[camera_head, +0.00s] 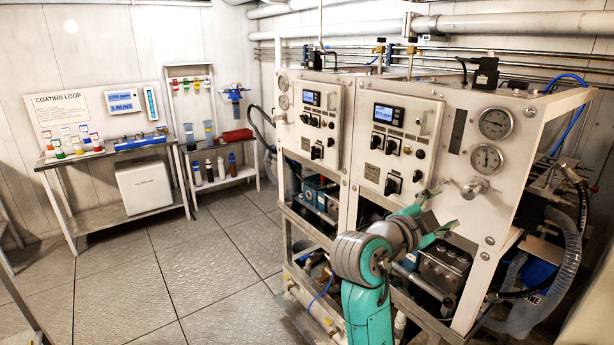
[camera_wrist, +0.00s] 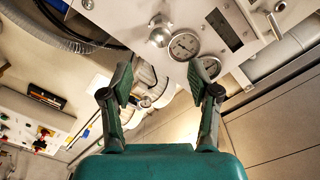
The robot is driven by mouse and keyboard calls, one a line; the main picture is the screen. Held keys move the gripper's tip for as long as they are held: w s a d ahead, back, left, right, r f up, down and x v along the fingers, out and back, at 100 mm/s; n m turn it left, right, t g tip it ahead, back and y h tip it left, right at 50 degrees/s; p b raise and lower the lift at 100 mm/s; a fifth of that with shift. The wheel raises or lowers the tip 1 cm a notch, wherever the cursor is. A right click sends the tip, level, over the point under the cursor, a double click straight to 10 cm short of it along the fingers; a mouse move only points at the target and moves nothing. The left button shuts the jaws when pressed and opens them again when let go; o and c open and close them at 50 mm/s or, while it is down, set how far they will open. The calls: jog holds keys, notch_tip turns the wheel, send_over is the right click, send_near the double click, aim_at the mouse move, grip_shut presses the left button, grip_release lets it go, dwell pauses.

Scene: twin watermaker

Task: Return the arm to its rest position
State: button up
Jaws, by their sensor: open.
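My teal arm reaches up in front of the white watermaker cabinet (camera_head: 455,110) in the head view. My gripper (camera_head: 440,210) is near the cabinet's lower front edge, left of and slightly below a silver valve knob (camera_head: 473,188). In the wrist view my gripper (camera_wrist: 160,82) has its two fingers spread wide with nothing between them. The knob (camera_wrist: 159,32) shows beyond and above the fingertips there, apart from them. Contact with the cabinet is not visible.
Two round gauges (camera_head: 495,123) are above the knob. Control panels (camera_head: 399,134) face the room. Hoses (camera_head: 570,260) hang at the right. Open metal floor (camera_head: 150,280) lies left of the cabinets. A bench (camera_head: 105,160) with bottles stands against the back wall.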

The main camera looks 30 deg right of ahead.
jog(key=w+a+f+n+t+y, duration=0.2)
jog(key=a+f+n+t, duration=0.2)
jog(key=f+n, duration=0.3)
jog(key=w+a+f+n+t+y, duration=0.15)
jog(key=a+f+n+t, duration=0.3)
jog(key=f, duration=0.55)
jog(key=s+a+f+n+t+y, duration=0.2)
jog(key=s+a+f+n+y, duration=0.1)
jog(key=a+f+n, duration=0.3)
jog(key=s+a+f+n+t+y, duration=0.25)
jog(key=a+f+y, duration=0.2)
jog(key=f, duration=0.25)
jog(key=s+a+f+n+y, duration=0.3)
jog(key=s+a, duration=0.2)
jog(key=s, duration=0.2)
jog(key=s+a+f+n+y, duration=0.2)
jog(key=s+a+f, duration=0.1)
jog(key=s+a, duration=0.3)
jog(key=s+a+r+y, duration=0.1)
jog(key=s+r, duration=0.1)
jog(key=s, duration=0.5)
jog(key=s+a+r+n+y, duration=0.1)
jog(key=s, duration=0.6)
jog(key=shift+s+a+r+t, duration=0.3)
jog(key=shift+s+a+r, duration=0.05)
jog(key=shift+s, duration=0.05)
jog(key=shift+w, duration=0.1)
